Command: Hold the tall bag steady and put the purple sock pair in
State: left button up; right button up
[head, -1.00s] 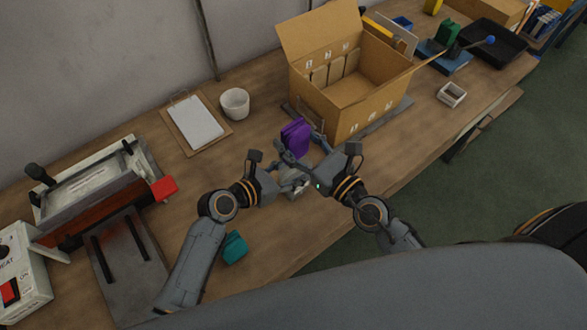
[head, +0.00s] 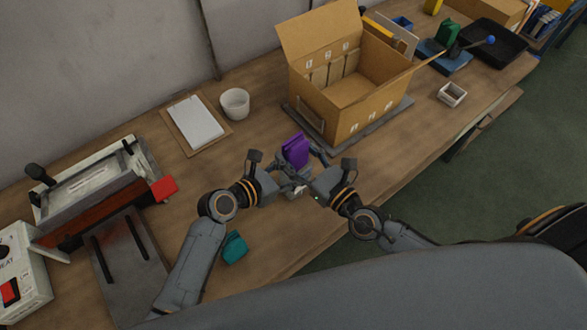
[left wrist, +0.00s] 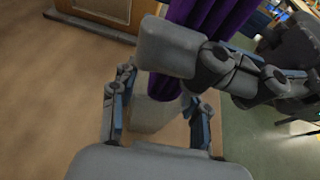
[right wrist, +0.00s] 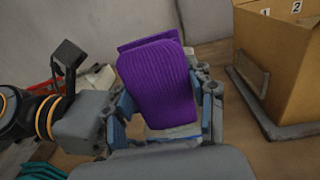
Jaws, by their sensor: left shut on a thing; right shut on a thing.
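The purple sock pair (head: 296,150) stands upright between my two grippers in the head view. My right gripper (right wrist: 165,113) is shut on the sock pair, which also fills the middle of the right wrist view (right wrist: 158,80). The tall bag, pale and translucent, shows below the socks in the left wrist view (left wrist: 152,114). My left gripper (left wrist: 157,112) is shut on the bag, a finger at each side. The socks' lower end is at the bag's top; my right gripper's fingers partly hide it, so I cannot tell how deep it sits.
An open cardboard box (head: 352,92) stands on a grey plate just beyond the grippers. A white cup (head: 235,102) and a clipboard (head: 196,123) lie to the left. A teal sock pair (head: 234,247) lies near the front edge. A press (head: 85,190) stands at far left.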

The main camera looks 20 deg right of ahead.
jog(key=shift+f, duration=1.4)
jog(key=o, duration=1.3)
jog(key=shift+c, duration=0.2)
jog(key=v, duration=0.8)
pick_arm(q)
jog(key=o, duration=1.2)
jog(key=shift+c, duration=0.2)
jog(key=shift+a, duration=0.1)
